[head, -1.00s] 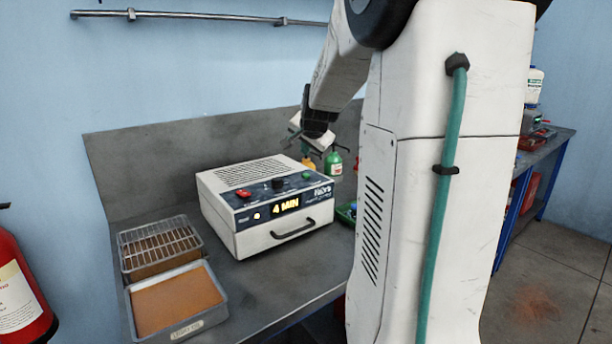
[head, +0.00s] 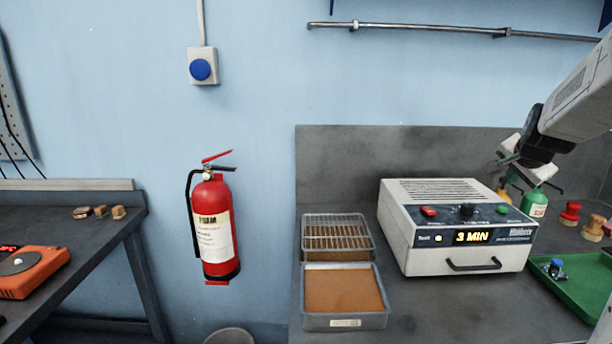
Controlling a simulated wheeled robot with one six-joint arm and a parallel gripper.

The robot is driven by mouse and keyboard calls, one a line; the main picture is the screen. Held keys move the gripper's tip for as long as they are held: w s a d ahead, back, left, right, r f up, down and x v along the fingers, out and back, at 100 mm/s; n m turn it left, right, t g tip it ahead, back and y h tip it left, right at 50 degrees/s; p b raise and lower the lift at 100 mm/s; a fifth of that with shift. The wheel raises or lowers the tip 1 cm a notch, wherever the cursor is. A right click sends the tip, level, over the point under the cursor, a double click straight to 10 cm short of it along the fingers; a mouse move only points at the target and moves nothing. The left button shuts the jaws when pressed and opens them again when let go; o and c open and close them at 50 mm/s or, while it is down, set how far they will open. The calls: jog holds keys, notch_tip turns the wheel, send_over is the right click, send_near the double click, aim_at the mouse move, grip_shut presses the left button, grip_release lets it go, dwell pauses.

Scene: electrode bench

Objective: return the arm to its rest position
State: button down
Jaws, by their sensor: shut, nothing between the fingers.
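My gripper (head: 508,157) is at the right of the head view, above and just behind the right end of the white box oven (head: 455,262). It is small and partly turned away, with nothing seen in it. My arm reaches in from the upper right edge. The oven is closed, with a dark handle on its front, red and green buttons, a black knob and a display reading 3 MIN.
A wire-rack tray (head: 338,219) and a tray of brown material (head: 318,322) lie left of the oven. A green tray (head: 570,300), a green bottle (head: 534,203) and red knobbed pieces (head: 570,214) are right. A red fire extinguisher (head: 214,235) hangs on the wall. An orange device (head: 40,272) sits on the left bench.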

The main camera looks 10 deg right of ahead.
jog(key=s+a+f+n+g+y, duration=0.1)
jog(key=s+a+f, duration=0.1)
jog(key=s+a+f+n+g+y, duration=0.1)
jog(key=s+a+f, duration=0.1)
jog(key=shift+a+f+n, duration=0.3)
jog(key=shift+a+n, duration=0.1)
jog(key=s+a+n+g+y, duration=0.1)
jog(key=s+a+n, duration=0.3)
jog(key=s+a, duration=0.3)
jog(key=s+a+f+n+g+y, duration=0.1)
jog(key=s+a+n, duration=0.4)
jog(key=a, duration=1)
jog(key=s+a+n+g+y, duration=0.1)
jog(key=s+a+n, duration=0.3)
jog(key=s+a, duration=0.5)
jog(key=shift+s+a+f+n+g+y, duration=0.25)
jog(key=shift+a+n+g, duration=0.2)
jog(key=shift+a, duration=0.6)
dwell(0.8)
